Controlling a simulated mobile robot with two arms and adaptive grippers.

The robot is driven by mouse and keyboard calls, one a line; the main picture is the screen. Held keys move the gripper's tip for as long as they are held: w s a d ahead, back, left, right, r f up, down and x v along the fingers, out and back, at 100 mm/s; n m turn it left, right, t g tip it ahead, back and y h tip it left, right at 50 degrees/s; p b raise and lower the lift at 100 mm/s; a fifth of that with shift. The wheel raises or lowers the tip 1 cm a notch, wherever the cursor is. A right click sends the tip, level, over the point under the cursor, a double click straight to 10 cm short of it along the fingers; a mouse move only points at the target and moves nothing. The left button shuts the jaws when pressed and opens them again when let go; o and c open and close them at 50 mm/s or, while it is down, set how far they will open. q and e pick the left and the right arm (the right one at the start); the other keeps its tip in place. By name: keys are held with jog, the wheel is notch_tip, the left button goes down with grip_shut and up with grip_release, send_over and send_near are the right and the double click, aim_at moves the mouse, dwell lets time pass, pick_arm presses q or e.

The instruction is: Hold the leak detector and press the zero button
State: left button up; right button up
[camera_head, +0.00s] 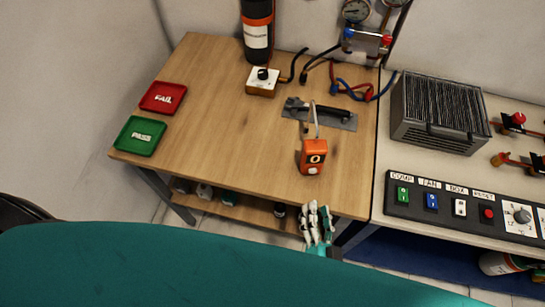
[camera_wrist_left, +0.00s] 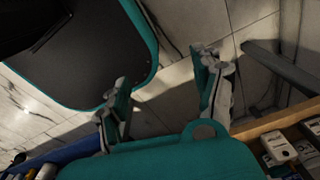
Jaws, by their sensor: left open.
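The leak detector (camera_head: 313,150) is a small orange box with a dark round mark, a pale spot near its lower front and a thin grey probe rising behind it. It rests near the front edge of the wooden table (camera_head: 215,95). I cannot tell which mark is the zero button. My right gripper (camera_head: 318,206) is just in front of the table edge, below and apart from the detector. Its fingers appear close together, but its opening is unclear. In the left wrist view, my left gripper (camera_wrist_left: 163,68) is open and empty over the floor, away from the detector.
Red FAIL (camera_head: 163,98) and green PASS (camera_head: 140,136) trays lie at the table's left. A knobbed box (camera_head: 262,82) and a grey plate (camera_head: 335,118) lie behind the detector. A control panel (camera_head: 460,208) stands at right. The table's middle is clear.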

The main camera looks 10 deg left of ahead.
pick_arm(q)
jog(key=w+a+r+m+t+h, duration=0.2)
jog(key=w+a+r+m+t, duration=0.15)
jog(key=w+r, duration=0.4)
jog(key=w+a+r+m+t+h, duration=0.3)
jog(key=w+a+r+m, duration=0.15)
jog(key=w, duration=0.55)
jog(key=s+a+r+m+g+h, duration=0.2)
jog(key=s+r+m+g+h, duration=0.2)
jog(key=s+r+m+g, duration=0.4)
jog(key=s+a+r+m+g+h, duration=0.2)
jog(key=s+r+m+g+h, duration=0.3)
jog(key=s+r, duration=0.6)
jog(key=n+t+h, duration=0.3)
jog(key=n+t, duration=0.6)
jog(key=t, duration=0.2)
send_near(304, 146)
jog(key=shift+g, duration=0.25)
jog(key=x, duration=1.3)
jog(key=shift+r, duration=0.3)
